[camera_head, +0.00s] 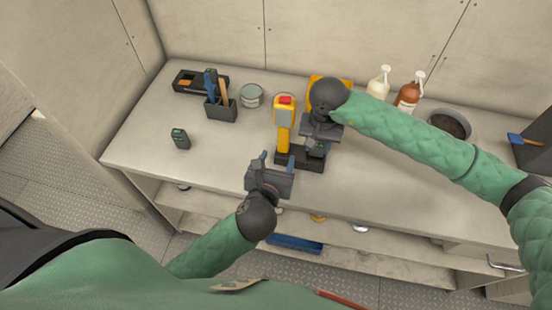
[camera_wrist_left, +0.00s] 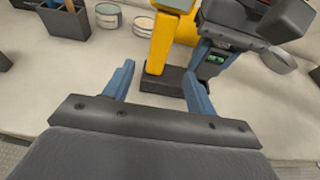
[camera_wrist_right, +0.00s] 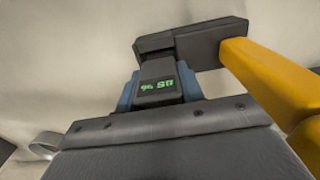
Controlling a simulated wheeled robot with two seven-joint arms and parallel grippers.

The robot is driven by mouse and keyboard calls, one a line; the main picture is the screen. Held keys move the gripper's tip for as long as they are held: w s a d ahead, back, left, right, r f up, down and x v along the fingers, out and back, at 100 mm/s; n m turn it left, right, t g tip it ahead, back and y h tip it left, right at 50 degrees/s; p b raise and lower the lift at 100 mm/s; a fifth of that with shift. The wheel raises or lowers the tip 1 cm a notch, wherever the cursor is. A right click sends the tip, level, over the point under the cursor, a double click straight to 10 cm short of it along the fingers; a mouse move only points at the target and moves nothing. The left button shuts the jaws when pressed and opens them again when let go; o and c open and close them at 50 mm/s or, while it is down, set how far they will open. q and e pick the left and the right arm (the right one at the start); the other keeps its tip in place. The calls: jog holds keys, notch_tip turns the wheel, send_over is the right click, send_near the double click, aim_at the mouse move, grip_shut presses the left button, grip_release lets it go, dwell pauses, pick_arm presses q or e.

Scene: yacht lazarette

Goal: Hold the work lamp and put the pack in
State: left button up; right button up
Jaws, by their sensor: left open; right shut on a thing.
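The work lamp (camera_head: 283,138) is yellow with a red top and stands upright on the bench on a dark foot (camera_head: 287,159). It also shows in the left wrist view (camera_wrist_left: 163,42). My left gripper (camera_head: 270,158) is open and empty in front of the lamp, with the lamp beyond its fingers. My right gripper (camera_head: 319,146) is shut on a dark pack with a green display (camera_wrist_right: 157,86), just right of the lamp. The pack is close to the dark foot; I cannot tell if they touch. A second dark pack (camera_head: 180,138) stands on the bench at the left.
A tool holder (camera_head: 221,110), a black tray (camera_head: 188,83) and a tin (camera_head: 252,96) stand at the back left. A yellow object (camera_head: 317,84), two pump bottles (camera_head: 408,95) and a dark bowl (camera_head: 450,124) line the back right. The bench (camera_head: 225,150) is clear at front left.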

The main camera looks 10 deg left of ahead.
aim_at(285, 134)
pick_arm(q)
jog(key=x, duration=1.2)
jog(key=shift+w+a+r, duration=0.1)
jog(key=shift+r, duration=0.05)
grip_shut()
dwell(0.6)
